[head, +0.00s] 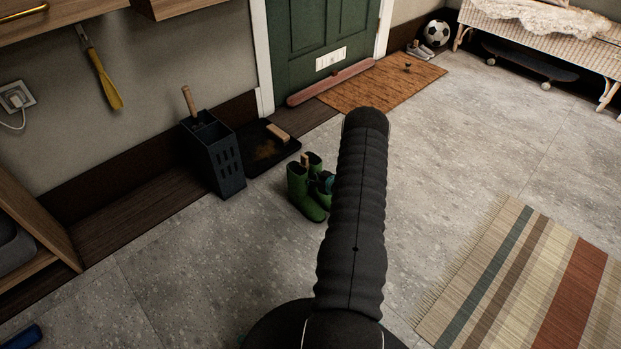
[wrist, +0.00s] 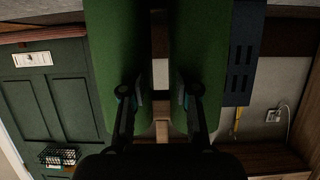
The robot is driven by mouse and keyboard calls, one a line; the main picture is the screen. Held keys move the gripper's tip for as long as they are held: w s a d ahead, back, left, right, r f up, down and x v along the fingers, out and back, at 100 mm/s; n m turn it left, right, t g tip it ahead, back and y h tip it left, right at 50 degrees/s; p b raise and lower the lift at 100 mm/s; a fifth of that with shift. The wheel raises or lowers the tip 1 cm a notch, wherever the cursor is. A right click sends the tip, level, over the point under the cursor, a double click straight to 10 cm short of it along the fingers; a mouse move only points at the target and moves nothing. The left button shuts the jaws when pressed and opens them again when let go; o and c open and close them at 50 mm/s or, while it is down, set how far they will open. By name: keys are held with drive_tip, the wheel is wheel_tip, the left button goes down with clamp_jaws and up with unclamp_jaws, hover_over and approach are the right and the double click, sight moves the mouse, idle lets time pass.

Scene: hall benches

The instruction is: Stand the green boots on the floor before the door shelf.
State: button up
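The green boots (head: 302,188) stand close together on the grey floor in the head view, before a dark tray. They look upright, though I cannot tell whether the soles touch the floor. A small light wooden piece (head: 305,160) shows at their tops. In the wrist view, which looks upside down, the two boot shafts (wrist: 112,60) fill the middle with a narrow gap between them. My gripper (wrist: 158,92) has its fingers apart, overlapping the inner edges of the shafts. A wooden piece (wrist: 161,130) shows between the fingers with gaps at its sides. My arm hides most of the gripper in the head view.
A dark slotted umbrella stand (head: 217,155) and the black tray (head: 285,156) with a brush are beside the wall. The green door (head: 300,40) has an orange doormat (head: 385,85) before it. A striped rug (head: 540,290) lies right. Grey floor between is clear.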

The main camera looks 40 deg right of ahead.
drive_tip(key=o, duration=0.4)
